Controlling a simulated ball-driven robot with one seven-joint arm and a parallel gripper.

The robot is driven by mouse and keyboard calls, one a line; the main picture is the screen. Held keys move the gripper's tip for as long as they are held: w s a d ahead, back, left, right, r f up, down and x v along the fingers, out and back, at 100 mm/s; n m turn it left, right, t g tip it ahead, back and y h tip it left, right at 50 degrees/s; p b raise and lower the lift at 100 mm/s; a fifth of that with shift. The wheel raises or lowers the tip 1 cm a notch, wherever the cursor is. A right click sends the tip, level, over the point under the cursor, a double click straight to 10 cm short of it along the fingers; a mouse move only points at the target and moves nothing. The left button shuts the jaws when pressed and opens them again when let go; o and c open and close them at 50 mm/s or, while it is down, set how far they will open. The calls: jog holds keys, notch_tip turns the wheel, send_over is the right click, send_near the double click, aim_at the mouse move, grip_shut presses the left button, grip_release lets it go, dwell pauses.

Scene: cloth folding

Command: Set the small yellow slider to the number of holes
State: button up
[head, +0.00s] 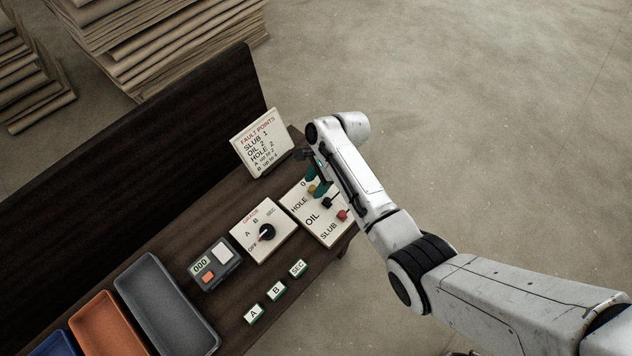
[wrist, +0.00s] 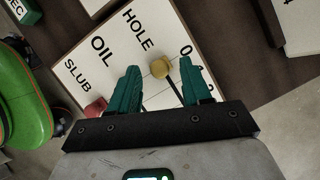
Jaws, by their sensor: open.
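The small yellow slider (wrist: 160,68) is a round knob in the HOLE row of a white panel (wrist: 84,52). My gripper (wrist: 162,82) is open, its two green fingers on either side of the slider's row. The yellow knob lies between and slightly beyond the fingertips in the wrist view; I cannot tell whether they touch it. In the head view the knob (head: 311,189) shows beside my green fingers (head: 318,182). A printed 0 stands near the knob; other numbers are mostly hidden. No cloth or holes show in either view.
The red SLUB knob (head: 342,215) and black OIL knob (head: 327,203) sit close by on the panel. A FAULT POINTS card (head: 262,142), a GRADE dial (head: 266,231), a counter (head: 214,262) and trays (head: 165,303) stand along the dark bench (head: 170,235).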

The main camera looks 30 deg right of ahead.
grip_shut()
dwell(0.4)
